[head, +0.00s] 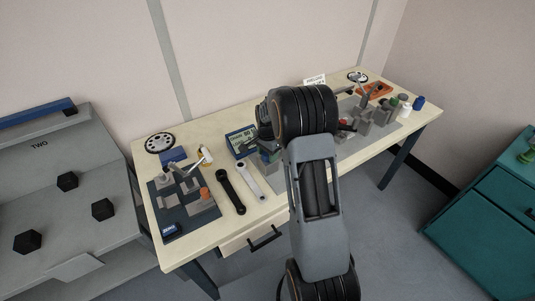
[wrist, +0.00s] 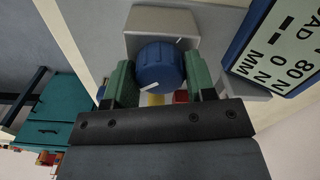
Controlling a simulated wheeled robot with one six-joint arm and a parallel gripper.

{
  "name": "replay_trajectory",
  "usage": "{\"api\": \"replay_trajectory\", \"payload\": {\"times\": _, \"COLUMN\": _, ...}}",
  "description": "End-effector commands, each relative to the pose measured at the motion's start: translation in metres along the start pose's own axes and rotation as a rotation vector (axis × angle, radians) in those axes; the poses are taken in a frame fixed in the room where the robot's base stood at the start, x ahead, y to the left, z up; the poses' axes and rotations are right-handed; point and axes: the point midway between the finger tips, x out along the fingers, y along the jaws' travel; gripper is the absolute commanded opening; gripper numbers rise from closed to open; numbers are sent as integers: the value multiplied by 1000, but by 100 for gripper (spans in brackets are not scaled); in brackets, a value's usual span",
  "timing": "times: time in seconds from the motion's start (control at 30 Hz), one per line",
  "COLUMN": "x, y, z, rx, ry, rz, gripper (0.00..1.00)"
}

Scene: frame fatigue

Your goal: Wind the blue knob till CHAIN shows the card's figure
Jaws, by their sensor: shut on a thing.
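The blue knob (wrist: 158,63) sits on a grey block (wrist: 180,22) in the wrist view, with a white mark at its lower left edge. My gripper (wrist: 160,78) is shut on the knob, one green pad on each side. The display (wrist: 284,45) is beside it at the right, tilted and cut off; "AD 80 N", "0 N" and "MM" show, but the CHAIN line is not readable whole. In the head view the display (head: 241,139) stands left of my arm, which hides the knob. A white card (head: 315,81) stands at the table's back; its print is too small to read.
The table (head: 225,122) holds a black wrench (head: 231,190), a silver crank arm (head: 249,179), a dark fixture mat (head: 160,208) at left and an orange tray (head: 375,91) at right. A grey bench (head: 75,150) stands left, a teal cabinet (head: 480,225) right.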

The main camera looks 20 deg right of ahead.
Motion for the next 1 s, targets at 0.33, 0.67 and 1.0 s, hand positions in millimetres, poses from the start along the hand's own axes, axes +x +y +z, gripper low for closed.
{"api": "replay_trajectory", "payload": {"times": 0.33, "x": 0, "y": 0, "z": 0, "rx": -2, "ry": 1, "rz": -1, "gripper": 76}}
{"api": "replay_trajectory", "payload": {"times": 0.67, "x": -11, "y": -1, "z": 0, "rx": -2, "ry": 1, "rz": -2, "gripper": 76}}
{"api": "replay_trajectory", "payload": {"times": 1.0, "x": -77, "y": -1, "z": 0, "rx": -2, "ry": 3, "rz": -5, "gripper": 76}}
